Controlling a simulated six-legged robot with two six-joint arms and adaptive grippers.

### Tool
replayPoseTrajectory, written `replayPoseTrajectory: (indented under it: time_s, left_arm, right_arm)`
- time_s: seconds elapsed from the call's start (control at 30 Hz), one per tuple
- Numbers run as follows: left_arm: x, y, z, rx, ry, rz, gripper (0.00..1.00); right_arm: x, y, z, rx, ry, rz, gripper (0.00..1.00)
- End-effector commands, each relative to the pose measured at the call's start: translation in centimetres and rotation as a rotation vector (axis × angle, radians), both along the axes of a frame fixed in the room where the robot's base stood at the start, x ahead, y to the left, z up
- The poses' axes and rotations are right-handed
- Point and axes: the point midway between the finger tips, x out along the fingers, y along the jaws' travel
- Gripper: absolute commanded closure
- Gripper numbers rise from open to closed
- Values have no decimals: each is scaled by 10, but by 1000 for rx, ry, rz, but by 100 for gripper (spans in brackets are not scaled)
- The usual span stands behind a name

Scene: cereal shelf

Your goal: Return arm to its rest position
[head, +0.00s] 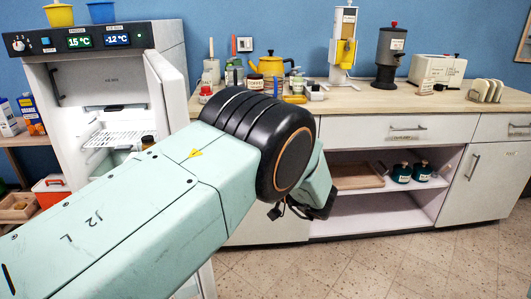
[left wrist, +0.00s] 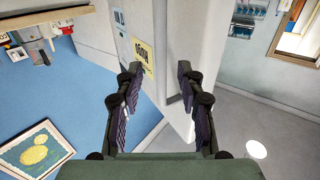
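My left arm (head: 150,205), pale green and marked "J2 L", reaches from the lower left to the middle of the head view. It ends there in a large black ribbed joint (head: 262,140), with a further link bent down behind it. My left gripper (left wrist: 156,78) shows in the left wrist view with its two dark padded fingers apart. Nothing is held between them. In the head view the gripper fingers cannot be made out behind the arm. My right arm and gripper are in neither view.
A fridge (head: 112,35) with its door (head: 167,85) open stands behind my left arm. A wooden counter (head: 355,100) bears a yellow kettle (head: 271,65), dispensers and a toaster (head: 437,70). The floor (head: 410,260) at front right is clear. The wrist view shows a white wall edge and a framed picture (left wrist: 36,150).

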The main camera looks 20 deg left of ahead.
Motion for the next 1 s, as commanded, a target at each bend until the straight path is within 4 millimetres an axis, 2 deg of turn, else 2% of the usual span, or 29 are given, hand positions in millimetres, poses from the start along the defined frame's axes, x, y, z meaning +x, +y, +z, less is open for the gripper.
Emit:
replayPoseTrajectory:
  time_s: [0.13, 0.27, 0.37, 0.43, 0.57, 0.67, 0.7, 0.77, 0.8, 0.87, 0.9, 0.97, 1.0]
  left_arm:
    - [1, 0, -1, -11, -22, -5, 62]
    - [22, -6, -10, -34, -76, -145, 62]
    - [34, -9, -31, -33, -41, -312, 62]
    - [37, -10, -53, -47, 14, -426, 62]
    - [22, -11, -109, -115, 173, -619, 62]
    - [-8, -13, -159, -204, 329, -746, 62]
    - [-25, -14, -180, -248, 397, -790, 62]
    - [-53, -16, -207, -315, 494, -844, 62]
    - [-74, -17, -224, -362, 559, -873, 62]
    - [-107, -20, -245, -432, 652, -911, 62]
    - [-130, -21, -257, -479, 710, -933, 62]
    - [-166, -24, -273, -552, 799, -960, 62]
    - [-190, -26, -281, -600, 857, -975, 62]
  right_arm:
    - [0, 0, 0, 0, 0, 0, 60]
    - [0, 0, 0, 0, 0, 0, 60]
    - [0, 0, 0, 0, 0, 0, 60]
    - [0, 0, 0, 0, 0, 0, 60]
    - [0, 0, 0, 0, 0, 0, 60]
    - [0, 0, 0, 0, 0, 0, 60]
    - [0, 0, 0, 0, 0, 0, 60]
    - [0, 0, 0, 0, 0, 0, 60]
    - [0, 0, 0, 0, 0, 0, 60]
    - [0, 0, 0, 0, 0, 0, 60]
    - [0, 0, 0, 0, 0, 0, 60]
    - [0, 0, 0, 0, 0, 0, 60]
    - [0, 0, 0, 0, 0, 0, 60]
